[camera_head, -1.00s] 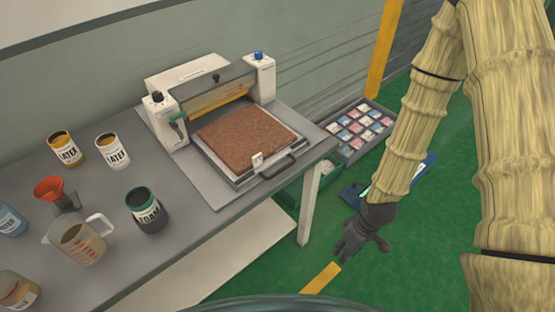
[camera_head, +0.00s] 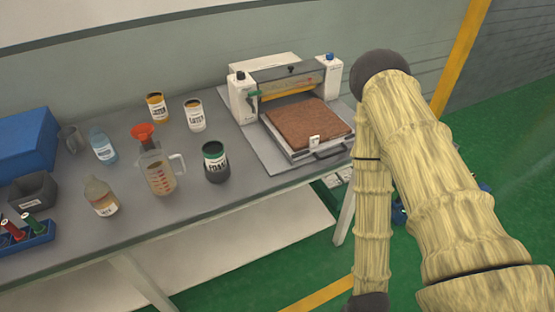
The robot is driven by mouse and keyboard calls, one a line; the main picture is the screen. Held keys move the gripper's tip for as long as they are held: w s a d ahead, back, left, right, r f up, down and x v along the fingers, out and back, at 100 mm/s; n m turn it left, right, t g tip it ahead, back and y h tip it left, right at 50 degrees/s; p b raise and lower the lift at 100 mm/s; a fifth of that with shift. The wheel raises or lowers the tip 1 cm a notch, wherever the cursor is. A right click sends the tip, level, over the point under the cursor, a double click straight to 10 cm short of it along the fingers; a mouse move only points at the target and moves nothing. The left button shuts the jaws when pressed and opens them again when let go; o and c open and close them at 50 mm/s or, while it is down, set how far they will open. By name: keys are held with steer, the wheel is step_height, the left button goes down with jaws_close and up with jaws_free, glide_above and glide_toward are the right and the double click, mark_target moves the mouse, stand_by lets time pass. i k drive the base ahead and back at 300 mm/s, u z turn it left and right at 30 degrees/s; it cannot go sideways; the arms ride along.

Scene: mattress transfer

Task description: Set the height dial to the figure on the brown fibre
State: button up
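The brown fibre (camera_head: 308,122) lies as a flat slab on the tray (camera_head: 300,152) of a white and grey machine (camera_head: 242,98) on the table. A small white tag (camera_head: 314,141) sits at its front edge; any figure on it is too small to read. The machine has a black knob (camera_head: 240,76) on its left post and a blue knob (camera_head: 329,57) on its right post. I cannot tell which is the height dial, and no scale is legible. My arm hangs to the right of the machine, and my gripper is below the bottom edge of the picture.
A green-topped dark can (camera_head: 215,163), two tins, a measuring jug (camera_head: 160,172) and bottles stand left of the machine on the grey table (camera_head: 190,205). A blue box (camera_head: 27,140) is at far left. Green floor (camera_head: 515,150) is open at right.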

mark_target(330, 56)
steer(key=u, duration=0.25)
steer(key=k, duration=0.65)
steer(key=z, duration=0.45)
steer(key=i, duration=0.65)
steer(key=z, duration=0.5)
steer(key=i, duration=0.75)
steer(key=u, duration=0.3)
